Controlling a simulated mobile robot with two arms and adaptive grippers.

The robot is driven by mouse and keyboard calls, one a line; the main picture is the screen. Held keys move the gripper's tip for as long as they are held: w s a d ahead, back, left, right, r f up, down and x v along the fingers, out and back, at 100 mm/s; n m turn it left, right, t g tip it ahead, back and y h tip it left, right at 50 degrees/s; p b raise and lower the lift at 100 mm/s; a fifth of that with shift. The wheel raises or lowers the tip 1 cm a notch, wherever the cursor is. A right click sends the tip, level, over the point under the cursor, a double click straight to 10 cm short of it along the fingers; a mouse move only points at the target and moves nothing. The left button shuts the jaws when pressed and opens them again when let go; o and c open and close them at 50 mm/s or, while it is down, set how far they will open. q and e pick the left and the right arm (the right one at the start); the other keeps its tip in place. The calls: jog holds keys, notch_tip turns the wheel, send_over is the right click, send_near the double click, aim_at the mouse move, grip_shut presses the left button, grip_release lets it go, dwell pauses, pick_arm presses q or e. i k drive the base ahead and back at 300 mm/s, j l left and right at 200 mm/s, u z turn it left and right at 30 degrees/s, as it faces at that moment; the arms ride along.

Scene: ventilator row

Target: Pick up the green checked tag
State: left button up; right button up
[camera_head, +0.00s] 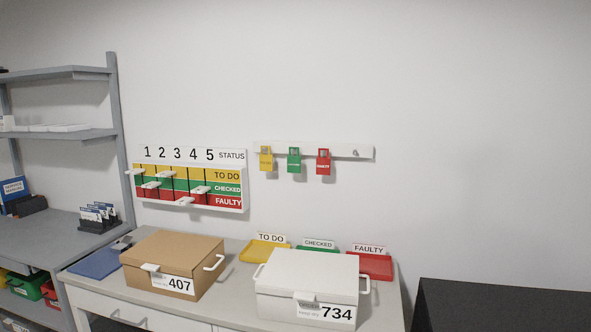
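The green checked tag (294,160) hangs from a white hook rail (340,151) on the wall. It is between a yellow tag (265,159) on its left and a red faulty tag (323,162) on its right. The hook at the right end of the rail is bare. Neither of my grippers shows in the head view.
Below on a counter (225,310) stand a brown box (170,255) marked 407 and a white box (310,272) marked 734. Behind them are yellow (262,252), green (318,249) and red (370,266) trays. A status board (190,180) hangs left; grey shelving (113,150) stands further left.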

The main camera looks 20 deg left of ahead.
aim_at(293, 161)
jog(key=i+u, duration=0.45)
jog(key=i, duration=0.6)
jog(key=j, duration=0.05)
